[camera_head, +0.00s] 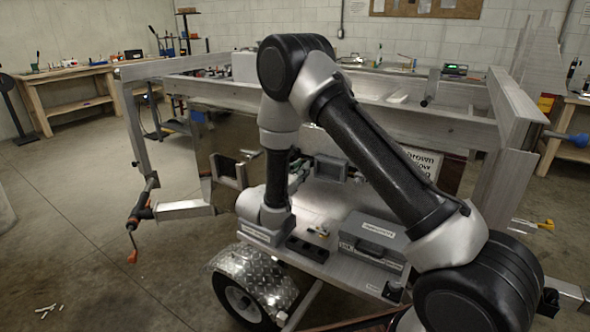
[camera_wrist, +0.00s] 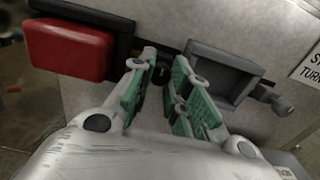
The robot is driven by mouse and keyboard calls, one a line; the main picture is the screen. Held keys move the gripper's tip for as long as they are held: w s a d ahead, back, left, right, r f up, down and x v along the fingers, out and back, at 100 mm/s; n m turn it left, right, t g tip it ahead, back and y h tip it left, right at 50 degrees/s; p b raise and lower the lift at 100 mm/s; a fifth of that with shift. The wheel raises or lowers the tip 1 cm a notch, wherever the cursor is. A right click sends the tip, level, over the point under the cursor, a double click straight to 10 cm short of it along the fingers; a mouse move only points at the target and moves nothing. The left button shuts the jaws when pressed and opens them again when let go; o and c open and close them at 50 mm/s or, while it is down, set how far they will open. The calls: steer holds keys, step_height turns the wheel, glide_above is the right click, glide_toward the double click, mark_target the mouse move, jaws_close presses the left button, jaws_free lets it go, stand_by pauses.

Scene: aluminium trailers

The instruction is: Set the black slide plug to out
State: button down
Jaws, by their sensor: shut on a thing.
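The black slide plug (camera_wrist: 166,76) shows in the wrist view as a small dark piece on the grey panel, mostly hidden between my fingers. My gripper (camera_wrist: 165,60) has green-padded fingers on both sides of it and is shut on it. In the head view my gripper (camera_head: 299,170) is partly hidden behind my arm, low against the trailer's panel. The plug itself cannot be made out there, so how far it stands out cannot be told.
A grey bracket (camera_wrist: 222,72) with a round knob (camera_wrist: 274,98) sits just right of my fingers. A red block (camera_wrist: 67,50) is at the left. The trailer's top rail (camera_head: 220,95) and a grey toolbox (camera_head: 372,240) are close to my arm.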

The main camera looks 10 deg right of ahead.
steer(key=shift+s+d, duration=0.4)
steer(key=c, duration=1.6)
jaws_free()
steer(key=shift+s, duration=0.1)
steer(key=shift+o, duration=0.2)
steer(key=v, duration=1.2)
